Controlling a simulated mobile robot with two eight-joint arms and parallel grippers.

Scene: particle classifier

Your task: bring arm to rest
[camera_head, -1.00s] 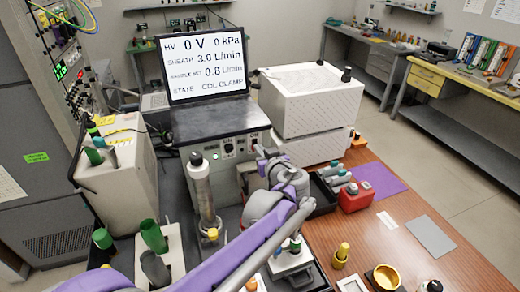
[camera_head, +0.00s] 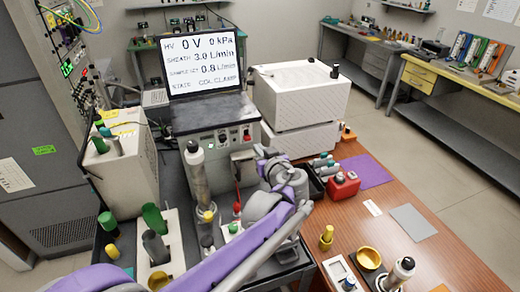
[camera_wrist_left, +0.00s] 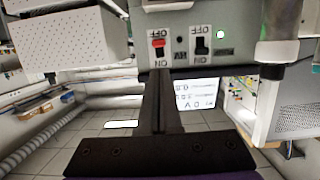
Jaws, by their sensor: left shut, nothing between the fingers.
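My left gripper (camera_head: 260,152) is in front of the instrument console (camera_head: 205,140), below its monitor, at the end of my purple and grey arm. In the left wrist view its two dark fingers (camera_wrist_left: 160,78) are closed together with nothing between them. They point at the console's switch panel, which appears upside down. A red switch (camera_wrist_left: 158,44) and a black switch (camera_wrist_left: 202,46) with ON and OFF marks show just beyond the fingertips. A gap between fingertips and panel cannot be judged exactly. My right gripper is not in view.
The monitor (camera_head: 202,62) reads 0 V and 0 kPa. A white perforated box (camera_head: 298,98) stands right of the console. A tall metal cylinder (camera_head: 198,175) stands at its front left. A red container (camera_head: 343,186) and a yellow bottle (camera_head: 326,238) stand on the wooden table.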

